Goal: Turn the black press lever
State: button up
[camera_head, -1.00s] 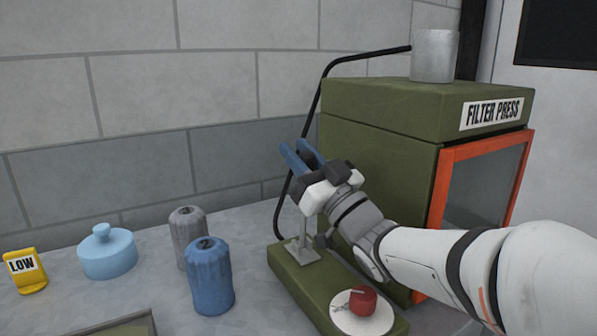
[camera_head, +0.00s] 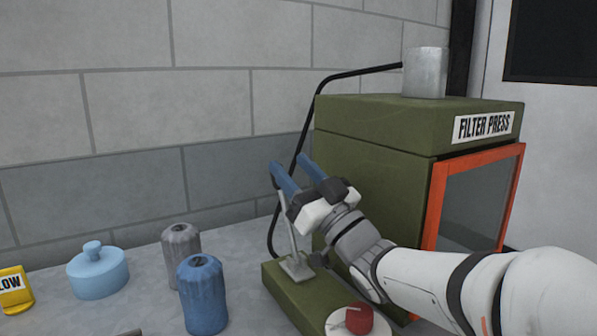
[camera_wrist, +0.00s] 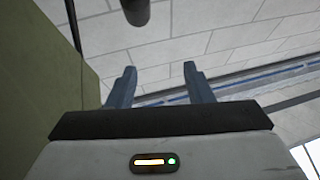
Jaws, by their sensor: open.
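The press lever's grey rod (camera_head: 291,232) rises from a small metal plate (camera_head: 297,267) on the green base and leans left. Its upper end is at my gripper's fingers, partly hidden in the head view. In the wrist view, a dark rounded cylinder (camera_wrist: 136,11), which looks like the lever's black grip, is at the top edge, beyond the fingertips and nearer the left finger. My gripper (camera_head: 291,165) is open, its blue fingers pointing up and left. Both fingers also show in the wrist view (camera_wrist: 160,70), with nothing between them.
The green filter press (camera_head: 375,165) stands close behind and right of my gripper. A black pipe (camera_head: 308,128) runs beside it. A red knob (camera_head: 359,318) sits on the base's front. Blue (camera_head: 203,295) and grey (camera_head: 181,255) canisters and a light blue lidded pot (camera_head: 97,272) stand left.

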jog(key=v, duration=0.7)
jog(key=shift+s+d+f, duration=0.2)
jog(key=shift+s+d, duration=0.05)
